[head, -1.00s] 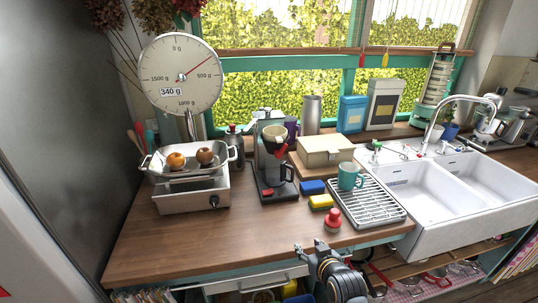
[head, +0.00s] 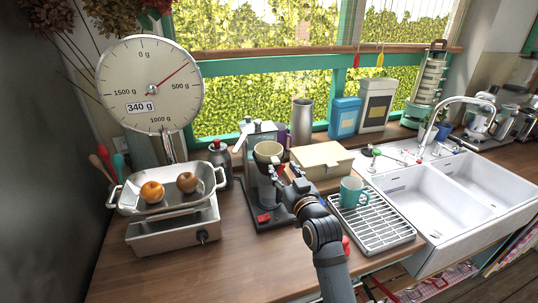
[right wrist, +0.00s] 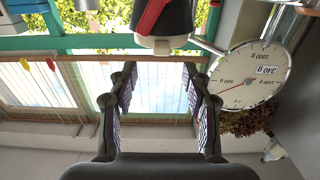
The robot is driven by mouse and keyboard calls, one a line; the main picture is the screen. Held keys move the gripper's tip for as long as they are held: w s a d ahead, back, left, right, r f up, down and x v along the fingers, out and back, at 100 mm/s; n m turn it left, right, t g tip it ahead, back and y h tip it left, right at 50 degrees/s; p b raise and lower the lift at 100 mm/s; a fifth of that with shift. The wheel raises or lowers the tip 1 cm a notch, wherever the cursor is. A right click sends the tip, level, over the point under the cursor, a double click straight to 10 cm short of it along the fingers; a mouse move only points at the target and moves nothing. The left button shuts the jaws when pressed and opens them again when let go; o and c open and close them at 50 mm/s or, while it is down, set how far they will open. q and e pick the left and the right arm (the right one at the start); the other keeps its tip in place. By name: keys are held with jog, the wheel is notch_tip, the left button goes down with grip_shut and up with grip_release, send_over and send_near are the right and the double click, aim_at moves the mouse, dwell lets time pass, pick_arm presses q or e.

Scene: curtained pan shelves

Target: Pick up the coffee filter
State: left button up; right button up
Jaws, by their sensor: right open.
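The coffee filter (head: 268,152) is a cream cup seated at the top of the dark coffee maker (head: 266,190). My right gripper (head: 287,176) is just in front of and to the right of it in the head view, and hides part of the machine. In the upside-down right wrist view the open fingers (right wrist: 155,95) have only window behind them. A dark part with a red handle (right wrist: 152,14) is beyond the fingertips at the top. Nothing is held. My left gripper is not in view.
A scale (head: 150,85) with a steel pan of fruit stands left. A beige box (head: 321,158) sits right of the coffee maker. A teal mug (head: 351,192) stands on the drying rack (head: 378,228) beside the sink (head: 440,195). The front left counter is clear.

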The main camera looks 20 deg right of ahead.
aim_at(277, 163)
jog(key=w+p, duration=0.1)
jog(key=w, duration=0.1)
jog(key=w+p, duration=0.1)
jog(key=w, duration=0.3)
jog(key=shift+a+f+p, duration=0.2)
jog(key=shift+f+p, duration=0.05)
jog(key=shift+p, duration=0.15)
jog(key=shift+w+f, duration=0.1)
jog(key=shift+s, duration=0.2)
jog(key=c, duration=0.4)
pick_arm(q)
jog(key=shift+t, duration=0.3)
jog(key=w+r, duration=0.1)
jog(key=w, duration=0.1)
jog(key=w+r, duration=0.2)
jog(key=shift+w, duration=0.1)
pick_arm(e)
grip_shut()
